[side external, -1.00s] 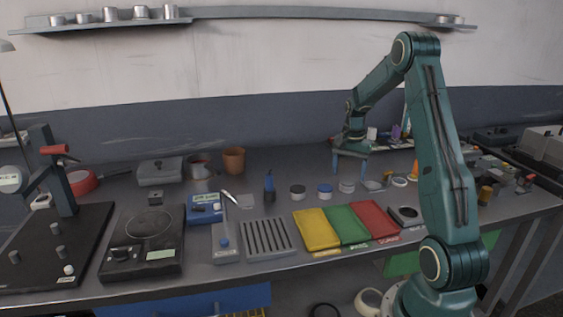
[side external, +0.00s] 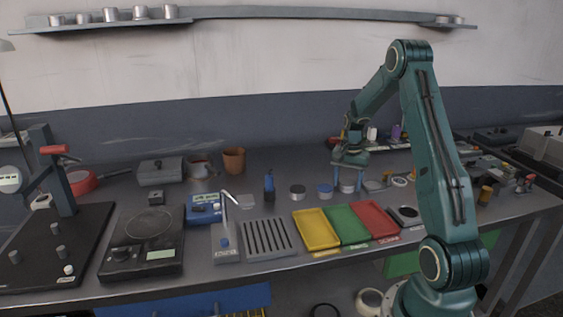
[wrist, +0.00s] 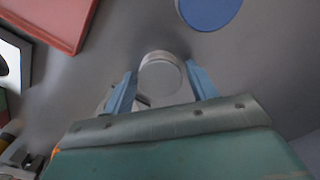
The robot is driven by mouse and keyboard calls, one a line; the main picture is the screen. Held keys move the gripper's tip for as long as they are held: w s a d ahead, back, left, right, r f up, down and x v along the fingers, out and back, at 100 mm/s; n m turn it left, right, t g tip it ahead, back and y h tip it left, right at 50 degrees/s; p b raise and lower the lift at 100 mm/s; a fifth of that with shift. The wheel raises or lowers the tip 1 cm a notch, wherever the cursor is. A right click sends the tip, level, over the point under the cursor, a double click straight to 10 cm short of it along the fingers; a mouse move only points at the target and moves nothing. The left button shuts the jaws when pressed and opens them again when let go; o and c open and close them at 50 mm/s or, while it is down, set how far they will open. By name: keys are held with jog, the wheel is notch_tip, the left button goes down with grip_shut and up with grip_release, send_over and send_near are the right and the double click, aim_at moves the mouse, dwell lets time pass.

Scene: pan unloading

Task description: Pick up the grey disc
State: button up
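The grey disc (side external: 346,187) is a short round piece on the bench, at the right end of a row of small round pieces. In the wrist view the grey disc (wrist: 161,74) lies between my two blue fingertips. My gripper (side external: 348,189) points down over it, fingers low near the bench top. In the wrist view my gripper (wrist: 160,72) is open, one finger on each side of the disc. A gap shows at the right finger; whether the left finger touches is unclear.
A blue-topped disc (side external: 325,191) stands close to the left of the grey disc, and a dark-sided disc (side external: 297,192) farther left. Yellow (side external: 317,243), green (side external: 346,225) and red (side external: 371,219) trays lie in front. A blue bottle (side external: 269,187) stands left.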

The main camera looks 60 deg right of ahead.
aim_at(348, 181)
jog(key=c, duration=0.8)
jog(key=shift+o, duration=0.2)
jog(key=shift+r, duration=0.1)
notch_tip(348, 181, up, 20)
dwell(0.5)
